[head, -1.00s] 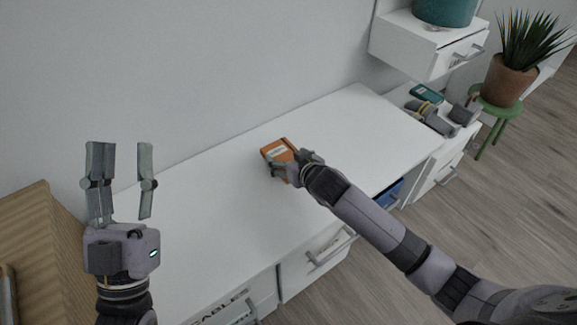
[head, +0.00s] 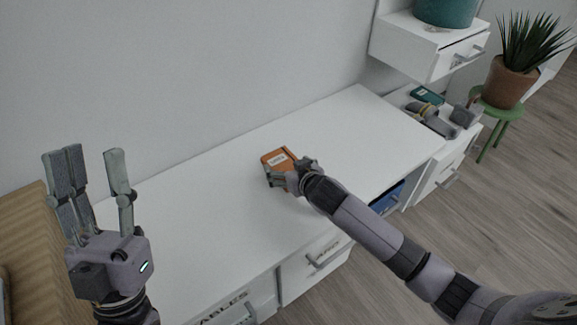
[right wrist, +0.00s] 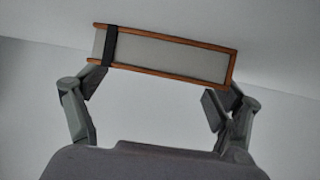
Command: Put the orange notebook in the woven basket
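The orange notebook (head: 279,157) has a pale label and a dark band, and sits at the white desktop (head: 215,190). In the right wrist view the notebook (right wrist: 170,52) shows its page edge between orange covers, with the dark band near its left end. My right gripper (head: 277,177) is at the notebook's near side. In the right wrist view its fingers (right wrist: 157,90) are spread wide, close to the notebook's two ends; I cannot tell if they touch. My left gripper (head: 89,151) is open and empty, raised at the left. I cannot identify the woven basket for certain.
A brown, lined surface (head: 22,225) is at the far left. A blue item (head: 388,195) shows in an opening below the desktop. A teal book (head: 427,95) lies on the lower unit at right. A potted plant (head: 508,82) stands on a green stool (head: 500,113).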

